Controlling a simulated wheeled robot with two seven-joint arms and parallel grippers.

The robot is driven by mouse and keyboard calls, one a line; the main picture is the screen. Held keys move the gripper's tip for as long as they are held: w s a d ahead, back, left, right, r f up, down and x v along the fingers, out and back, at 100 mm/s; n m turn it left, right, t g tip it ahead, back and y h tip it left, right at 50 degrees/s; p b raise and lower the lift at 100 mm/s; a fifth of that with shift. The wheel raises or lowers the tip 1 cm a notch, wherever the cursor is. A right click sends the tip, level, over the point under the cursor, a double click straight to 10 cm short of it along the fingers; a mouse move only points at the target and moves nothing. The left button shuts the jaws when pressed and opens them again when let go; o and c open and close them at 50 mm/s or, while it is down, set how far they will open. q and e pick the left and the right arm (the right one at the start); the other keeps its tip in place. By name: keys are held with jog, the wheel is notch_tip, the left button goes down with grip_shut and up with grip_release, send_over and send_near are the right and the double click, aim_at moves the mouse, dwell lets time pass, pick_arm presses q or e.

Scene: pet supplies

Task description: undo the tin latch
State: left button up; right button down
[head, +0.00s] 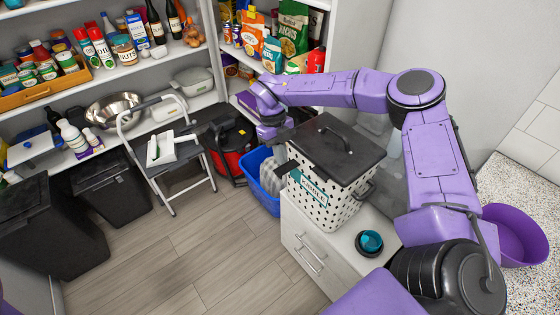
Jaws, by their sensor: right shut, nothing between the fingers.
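The tin (325,200) is white with black dots and a teal label, and stands upright on a white drawer cabinet. Its dark lid (340,148) with a black handle on top is on and looks closed. A black wire handle is on its right side. A small dark piece sticks out at its left front edge; I cannot tell whether it is the latch. My right gripper (277,137) is at the tin's far left edge, beside the lid, shut and empty. Its fingertips are partly hidden, and contact with the tin cannot be judged. My left gripper is out of view.
A teal-and-black round item (369,243) sits on the cabinet (310,240) in front of the tin. A blue bin (262,185) is left of the cabinet, near a red vacuum (232,150) and a step stool (168,160). A purple tub (515,235) stands right.

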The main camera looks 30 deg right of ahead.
aim_at(278, 172)
jog(key=f, duration=0.1)
jog(key=w+f, duration=0.1)
jog(key=f, duration=0.1)
jog(key=w+f+p, duration=0.1)
jog(key=f, duration=0.1)
jog(key=shift+a, duration=0.1)
jog(key=shift+s, duration=0.5)
jog(key=shift+w+f, duration=0.2)
jog(key=shift+w, duration=0.05)
jog(key=shift+a+f+h+b, duration=0.2)
jog(key=shift+f+h+b, duration=0.3)
jog(key=shift+f, duration=0.05)
jog(key=shift+s+a+f+h+b, duration=0.15)
jog(key=shift+f+h+b, duration=0.2)
jog(key=shift+h, duration=0.45)
jog(key=shift+r, duration=0.15)
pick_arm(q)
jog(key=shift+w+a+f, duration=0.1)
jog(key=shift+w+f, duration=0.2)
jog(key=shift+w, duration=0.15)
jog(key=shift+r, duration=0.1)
